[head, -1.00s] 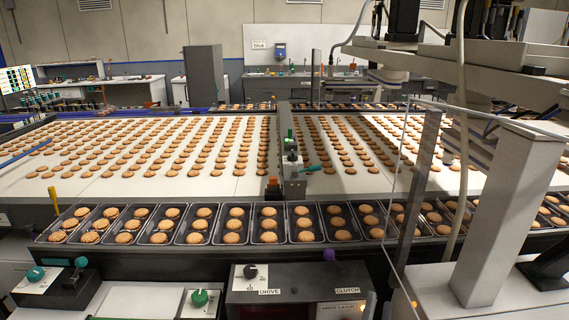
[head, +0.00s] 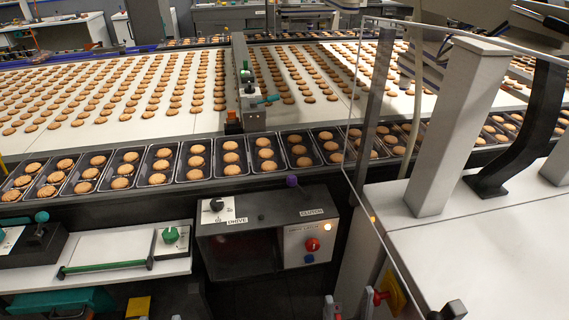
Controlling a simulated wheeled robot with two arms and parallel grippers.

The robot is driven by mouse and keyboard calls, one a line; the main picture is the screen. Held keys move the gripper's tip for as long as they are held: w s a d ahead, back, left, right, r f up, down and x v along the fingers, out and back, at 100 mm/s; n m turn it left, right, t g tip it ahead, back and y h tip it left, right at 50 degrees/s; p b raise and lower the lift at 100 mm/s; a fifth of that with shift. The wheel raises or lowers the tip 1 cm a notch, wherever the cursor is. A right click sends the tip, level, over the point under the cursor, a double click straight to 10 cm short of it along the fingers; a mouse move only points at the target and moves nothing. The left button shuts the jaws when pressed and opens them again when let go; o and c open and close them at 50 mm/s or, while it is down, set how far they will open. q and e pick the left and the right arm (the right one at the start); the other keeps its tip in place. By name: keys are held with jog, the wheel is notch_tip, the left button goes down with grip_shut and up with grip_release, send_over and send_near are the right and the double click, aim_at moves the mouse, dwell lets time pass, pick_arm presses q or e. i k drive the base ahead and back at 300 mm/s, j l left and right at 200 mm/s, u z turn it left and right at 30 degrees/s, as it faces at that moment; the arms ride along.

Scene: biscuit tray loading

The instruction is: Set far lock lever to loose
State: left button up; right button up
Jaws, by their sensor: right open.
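The grey divider rail (head: 239,55) runs away from me between the two biscuit belts. On it stand a small upright green-topped part (head: 245,65) and, nearer, a teal handle (head: 267,100) pointing to the right. An orange block (head: 233,119) sits at the rail's near end. No lock label is readable there, so I cannot tell which part is the far lock lever or its setting. My right gripper (head: 347,306) shows only by its grey fingertips at the bottom edge. It is open and empty, far nearer than the rail. My left gripper is not in view.
A row of biscuit trays (head: 174,179) crosses in front of the rail. Below is a control box (head: 268,240) with a red knob (head: 313,244). A clear panel with a grey post (head: 372,100) and a thick pale column (head: 457,130) stand on the right.

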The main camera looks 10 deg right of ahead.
aim_at(40, 218)
jog(key=u, duration=1.25)
jog(key=i+z, duration=0.15)
jog(key=z, duration=0.2)
jog(key=i+z, duration=0.1)
jog(key=z, duration=0.25)
jog(key=i+z, duration=0.1)
jog(key=z, duration=0.25)
jog(key=j, duration=0.1)
